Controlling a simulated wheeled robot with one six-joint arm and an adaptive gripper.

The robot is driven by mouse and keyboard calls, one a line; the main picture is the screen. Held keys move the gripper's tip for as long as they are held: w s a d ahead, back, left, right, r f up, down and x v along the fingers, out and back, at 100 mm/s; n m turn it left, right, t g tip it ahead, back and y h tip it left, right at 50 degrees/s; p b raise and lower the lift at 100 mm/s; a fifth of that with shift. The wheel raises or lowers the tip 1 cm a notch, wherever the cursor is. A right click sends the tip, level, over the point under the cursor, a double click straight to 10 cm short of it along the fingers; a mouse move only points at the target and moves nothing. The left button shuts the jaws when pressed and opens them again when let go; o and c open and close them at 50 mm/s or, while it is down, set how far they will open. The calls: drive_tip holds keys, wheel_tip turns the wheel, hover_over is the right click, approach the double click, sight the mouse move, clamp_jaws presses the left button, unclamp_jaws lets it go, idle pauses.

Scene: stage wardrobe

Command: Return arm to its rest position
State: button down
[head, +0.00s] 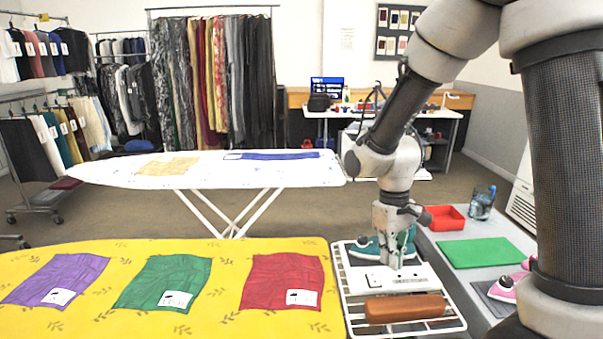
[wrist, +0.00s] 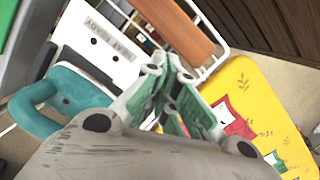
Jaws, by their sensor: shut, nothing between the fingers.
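My arm reaches down on the right of the head view. My gripper (head: 396,262) is shut and empty, pointing down over the iron rest, a white wire rack (head: 352,312). In the wrist view my gripper (wrist: 172,110) shows its fingers together. A teal iron (head: 365,250) stands on the rack behind my gripper, partly hidden by it; its teal handle also shows in the wrist view (wrist: 40,95). A white plate (head: 385,280) and a brown bar (head: 405,308) are at the front of the rack. I cannot tell whether my fingers touch anything.
A yellow ironing board (head: 220,260) with purple (head: 60,278), green (head: 163,282) and red (head: 282,281) cloths lies left. A grey table at right holds a red tray (head: 445,218), a glass (head: 481,202), a green mat (head: 487,252) and a pink iron (head: 505,289). A white ironing board (head: 210,168) stands behind.

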drive_tip(key=s+d+r+m+t, duration=0.2)
drive_tip(key=s+d+r, duration=0.4)
drive_tip(key=r, duration=0.4)
drive_tip(key=s+d+r+m+t, duration=0.3)
drive_tip(key=s+d+r, duration=0.4)
drive_tip(key=r, duration=0.3)
drive_tip(key=shift+s+t+y, duration=0.3)
drive_tip(key=shift+s+t, duration=0.2)
drive_tip(key=shift+s, duration=0.15)
drive_tip(key=shift+r, duration=0.1)
